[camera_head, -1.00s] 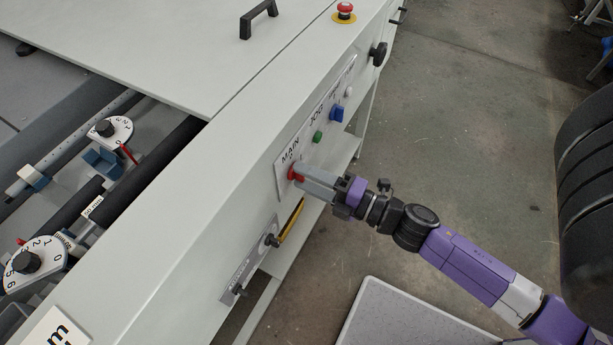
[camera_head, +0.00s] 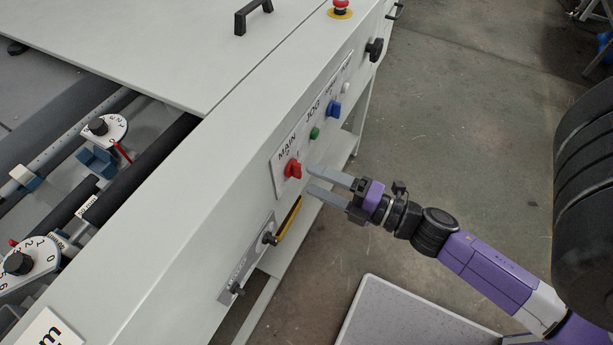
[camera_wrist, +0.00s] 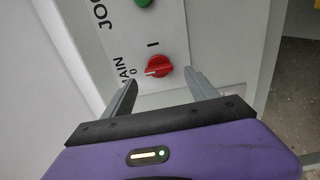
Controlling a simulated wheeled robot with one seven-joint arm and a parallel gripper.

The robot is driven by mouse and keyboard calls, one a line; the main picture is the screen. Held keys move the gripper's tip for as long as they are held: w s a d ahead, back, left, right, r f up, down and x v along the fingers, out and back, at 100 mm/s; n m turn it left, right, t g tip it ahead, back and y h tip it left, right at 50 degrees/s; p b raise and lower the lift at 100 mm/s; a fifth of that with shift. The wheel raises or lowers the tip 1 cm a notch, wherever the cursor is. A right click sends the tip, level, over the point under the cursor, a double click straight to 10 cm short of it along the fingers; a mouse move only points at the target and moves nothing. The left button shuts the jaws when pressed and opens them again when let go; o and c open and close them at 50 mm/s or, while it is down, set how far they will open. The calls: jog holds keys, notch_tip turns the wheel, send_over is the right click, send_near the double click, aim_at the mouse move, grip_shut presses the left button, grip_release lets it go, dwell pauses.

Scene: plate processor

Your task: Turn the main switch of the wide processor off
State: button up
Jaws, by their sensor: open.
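The red main switch (camera_head: 293,169) sits on the white MAIN label plate (camera_head: 279,178) on the processor's sloped front. In the wrist view the red knob (camera_wrist: 159,66) has a pale pointer mark on its left side, facing the 0; the I mark lies above it. My gripper (camera_head: 310,180) is open and empty, just in front of the switch and apart from it. In the wrist view its two fingers (camera_wrist: 162,78) stand spread to either side below the knob.
A green JOG button (camera_head: 314,133), a blue switch (camera_head: 334,109) and a black knob (camera_head: 375,50) line the same front. A red emergency stop (camera_head: 341,8) is on top. A yellow-handled part (camera_head: 288,221) sits below the switch. Open floor lies to the right.

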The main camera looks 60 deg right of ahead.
jog(key=s, duration=0.4)
jog(key=shift+b, duration=0.3)
dwell(0.3)
jog(key=s+a+r+m+g, duration=0.1)
jog(key=s+a+r+m, duration=0.1)
jog(key=a+m, duration=0.5)
jog(key=s+a+r+m+g, duration=0.2)
jog(key=s+a+m, duration=0.3)
jog(key=a+m, duration=0.3)
jog(key=m, duration=0.3)
jog(key=shift+r, duration=0.1)
dwell(0.5)
